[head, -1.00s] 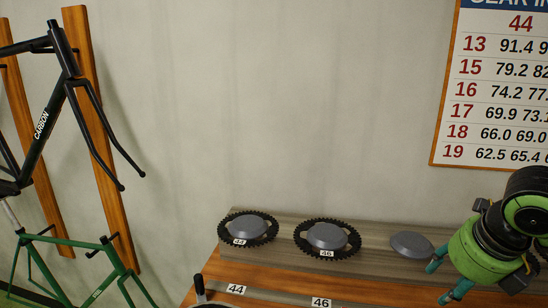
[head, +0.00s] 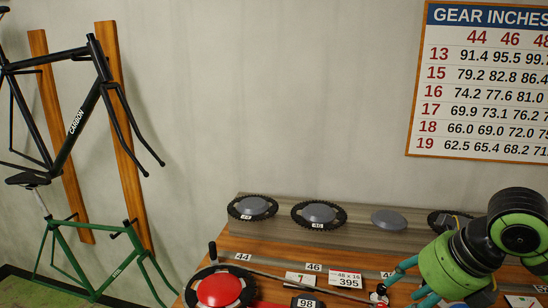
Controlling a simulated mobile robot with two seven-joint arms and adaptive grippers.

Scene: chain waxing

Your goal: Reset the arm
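My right gripper (head: 397,296), green with teal fingers, hangs over the wooden bench at the lower right, its two fingers apart. A small red-and-grey piece (head: 378,298) sits beside the left fingertip; I cannot tell whether they touch. A thin dark rod (head: 285,279) runs across the bench toward that piece. A black upright handle (head: 212,254) stands near the rod's left end. A toothed black ring with a red domed disc (head: 221,290) lies at the bench's front left. My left gripper is not in view.
Chainrings 44 (head: 252,208) and 46 (head: 319,215) lie on the grey back ledge, beside a bare grey disc (head: 389,220) and another chainring, partly hidden. Cards and a black 98 display (head: 305,303) crowd the bench. Bicycle frames (head: 90,95) and a chart (head: 480,80) hang on the wall.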

